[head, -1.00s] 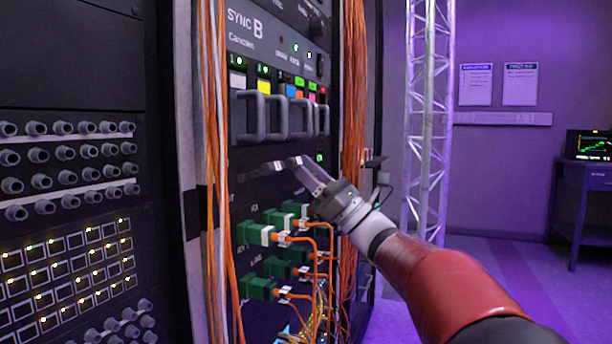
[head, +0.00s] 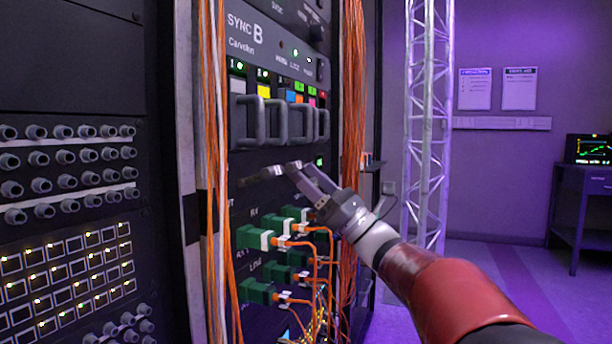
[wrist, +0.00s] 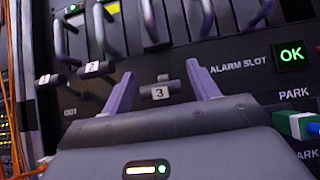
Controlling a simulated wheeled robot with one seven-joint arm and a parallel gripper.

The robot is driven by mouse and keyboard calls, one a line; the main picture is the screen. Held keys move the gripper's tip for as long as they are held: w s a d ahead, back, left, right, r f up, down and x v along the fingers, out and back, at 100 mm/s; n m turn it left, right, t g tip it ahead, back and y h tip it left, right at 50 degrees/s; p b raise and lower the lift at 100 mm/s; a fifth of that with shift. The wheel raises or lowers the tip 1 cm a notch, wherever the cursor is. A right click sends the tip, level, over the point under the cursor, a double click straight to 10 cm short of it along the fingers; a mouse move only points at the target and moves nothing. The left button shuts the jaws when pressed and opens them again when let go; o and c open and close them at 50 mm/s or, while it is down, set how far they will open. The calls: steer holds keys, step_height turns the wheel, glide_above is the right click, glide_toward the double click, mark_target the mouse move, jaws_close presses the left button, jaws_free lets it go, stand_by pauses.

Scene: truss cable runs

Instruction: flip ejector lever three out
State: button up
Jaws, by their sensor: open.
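Ejector lever three is a short dark lever with a white "3" tag (wrist: 160,92) in the wrist view. It sticks out below the row of card handles. My gripper (wrist: 163,76) is open, with one purple-grey finger to the left of the lever and one to the right, and visible gaps on both sides. Levers with tags "1" (wrist: 48,80) and "2" (wrist: 96,68) are to the left. In the head view my gripper (head: 283,169) is at the rack face below the handles; I cannot tell lever three from the fingertips there.
Card handles (head: 249,121) stick out just above. Green connectors (head: 254,237) with orange cables sit below. Orange cable bundles hang left (head: 211,170) and right (head: 352,150) of the panel. A green "OK" display (wrist: 291,54) is to the right of the lever.

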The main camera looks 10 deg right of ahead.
mark_target(315, 183)
steer(key=v, duration=0.6)
steer(key=shift+s+d+f, duration=0.15)
steer(key=shift+f, duration=0.05)
